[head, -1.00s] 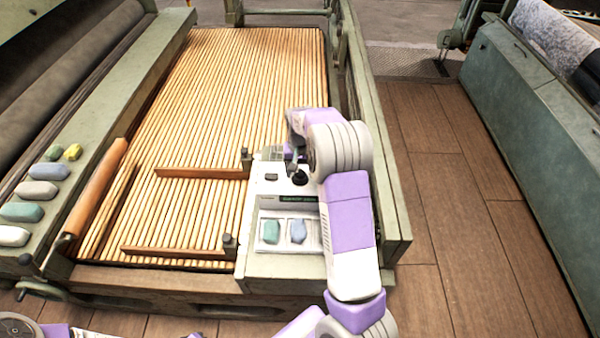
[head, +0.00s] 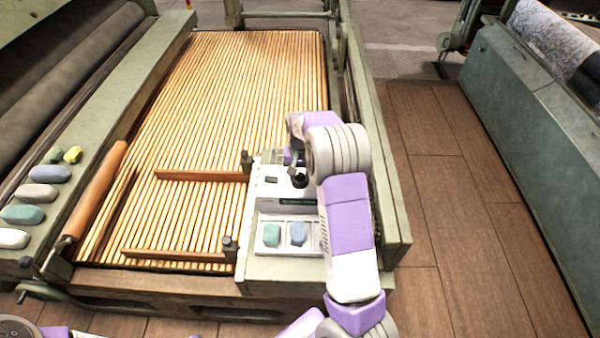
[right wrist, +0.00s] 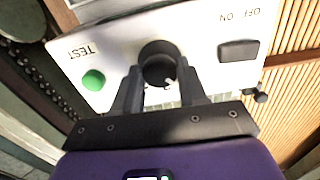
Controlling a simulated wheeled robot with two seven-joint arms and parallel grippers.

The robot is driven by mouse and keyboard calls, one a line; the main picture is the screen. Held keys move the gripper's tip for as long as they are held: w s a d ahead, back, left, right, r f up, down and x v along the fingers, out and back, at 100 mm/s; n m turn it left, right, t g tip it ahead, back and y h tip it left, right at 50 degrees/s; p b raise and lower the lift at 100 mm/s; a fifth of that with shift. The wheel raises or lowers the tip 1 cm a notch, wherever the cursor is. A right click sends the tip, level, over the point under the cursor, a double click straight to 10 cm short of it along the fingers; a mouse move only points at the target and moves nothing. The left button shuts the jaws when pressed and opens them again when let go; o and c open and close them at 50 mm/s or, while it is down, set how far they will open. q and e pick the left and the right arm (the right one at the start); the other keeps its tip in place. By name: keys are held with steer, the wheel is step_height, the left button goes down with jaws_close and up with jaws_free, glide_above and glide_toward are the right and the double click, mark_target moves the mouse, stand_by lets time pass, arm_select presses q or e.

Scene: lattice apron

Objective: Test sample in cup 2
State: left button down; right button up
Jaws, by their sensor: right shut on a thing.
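A white test device (head: 262,195) stands on the frame's near right corner. In the right wrist view its panel (right wrist: 205,50) has a green TEST button (right wrist: 94,79), a dark ON/OFF switch (right wrist: 238,51) and a round black knob (right wrist: 158,50). My right gripper (right wrist: 160,72) has its fingers on either side of the knob and is shut on it. In the head view the knob (head: 299,181) shows beside my right arm. A teal sample (head: 271,235) and a blue sample (head: 298,233) sit in pale cups at the device's front. My arm hides the device's right part. No cup numbers are readable.
A slatted wooden bed (head: 230,95) with two brown bars (head: 200,175) lies left of the device. Several coloured blocks (head: 38,193) line the left ledge. A rail (head: 385,190) runs along the right, with clear floor (head: 450,220) beyond. A large green machine (head: 535,120) stands farther right.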

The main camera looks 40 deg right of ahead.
mark_target(300, 176)
steer(key=m+p, duration=0.3)
steer(key=m, duration=0.1)
steer(key=shift+r+p, duration=0.15)
steer(key=shift+p, duration=0.15)
steer(key=shift+m+p, duration=1.25)
steer(key=shift+m, duration=0.85)
steer(key=o, duration=1.1)
steer(key=shift+c, duration=0.2)
step_height(300, 176, up, 7)
steer(key=shift+r+p, duration=0.2)
steer(key=shift+p, duration=0.65)
steer(key=shift+f, duration=0.1)
